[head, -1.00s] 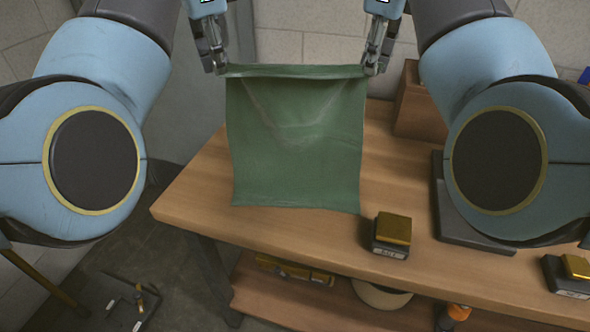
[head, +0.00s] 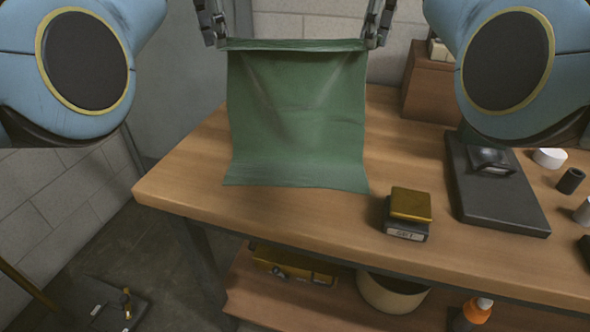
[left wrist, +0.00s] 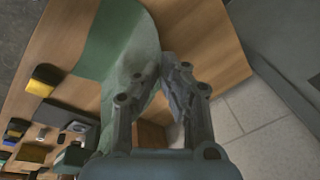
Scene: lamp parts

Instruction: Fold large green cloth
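The large green cloth (head: 295,115) hangs between my two grippers in the head view. Its top edge is stretched nearly level, and its lower edge lies on the wooden table. My left gripper (head: 219,42) is shut on the upper left corner, and my right gripper (head: 374,42) is shut on the upper right corner. The left wrist view also shows the cloth (left wrist: 112,45) running up to the fingertips of my left gripper (left wrist: 168,75). The fingertips are partly hidden at the top corners.
The wooden table (head: 180,185) has a black block with a gold top (head: 410,205) right of the cloth. A dark flat base (head: 495,190) and small cylinders lie further right. A brown box (head: 430,92) stands behind. The left end of the table is clear.

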